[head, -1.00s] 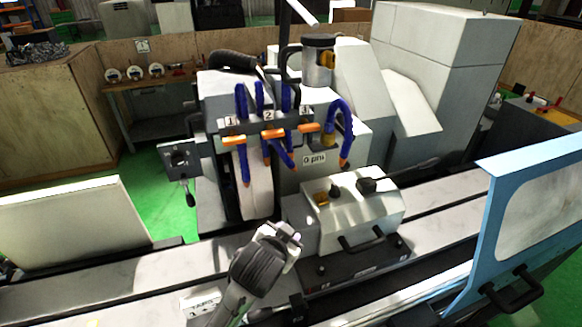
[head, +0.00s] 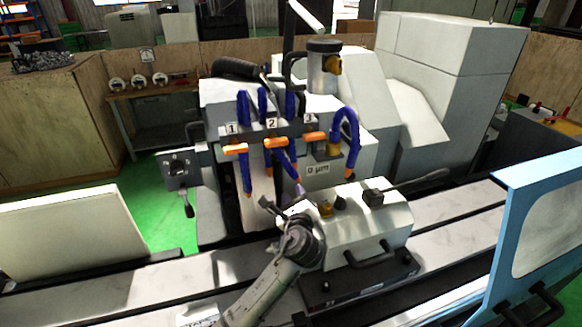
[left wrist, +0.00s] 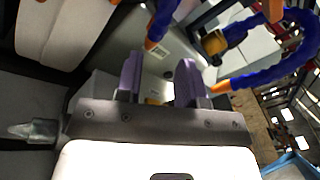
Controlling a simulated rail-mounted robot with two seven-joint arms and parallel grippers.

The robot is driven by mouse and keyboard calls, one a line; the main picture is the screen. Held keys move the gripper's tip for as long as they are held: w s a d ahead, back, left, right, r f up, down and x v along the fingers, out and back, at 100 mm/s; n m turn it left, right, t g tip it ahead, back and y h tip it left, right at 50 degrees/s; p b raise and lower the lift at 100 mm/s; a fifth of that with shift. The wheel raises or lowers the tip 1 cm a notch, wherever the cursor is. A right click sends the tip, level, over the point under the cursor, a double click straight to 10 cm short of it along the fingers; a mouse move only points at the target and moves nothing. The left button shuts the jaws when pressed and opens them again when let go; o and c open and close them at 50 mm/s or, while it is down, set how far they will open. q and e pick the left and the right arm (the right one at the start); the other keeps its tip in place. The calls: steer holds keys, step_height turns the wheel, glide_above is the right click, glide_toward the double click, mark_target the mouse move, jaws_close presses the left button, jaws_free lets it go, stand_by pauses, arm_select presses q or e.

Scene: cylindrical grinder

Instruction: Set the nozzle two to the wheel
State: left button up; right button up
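The label 2 (head: 271,124) sits above an orange valve. Two blue hose ends with orange tips hang below it, one slanting right (head: 284,158); I cannot tell which is nozzle two. The pale grinding wheel (head: 260,186) stands behind them and shows at upper left in the left wrist view (left wrist: 62,30). My left gripper (head: 284,198) is just below the hose tips, in front of the wheel. In the left wrist view its purple fingers (left wrist: 159,80) are apart with no hose between them. An orange tip on a blue hose (left wrist: 151,44) is just beyond them. My right gripper is not in view.
The white workhead block (head: 370,222) with levers stands right of my gripper. Nozzle one (head: 246,172) hangs left, an arched blue hose (head: 350,135) right. A blue-framed guard (head: 500,230) stands at the right.

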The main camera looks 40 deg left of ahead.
mark_target(290, 172)
arm_select(q)
steer(key=w+a+m, duration=0.1)
steer(key=w+a, duration=0.3)
steer(key=w, duration=0.1)
steer(key=w+a+m, duration=0.1)
steer(key=w+a, duration=0.4)
steer(key=shift+w+a+p, duration=0.1)
steer(key=shift+a+p, duration=0.1)
steer(key=shift+p, duration=0.1)
steer(key=shift+c, duration=0.3)
jaws_close()
steer(key=shift+r, duration=0.1)
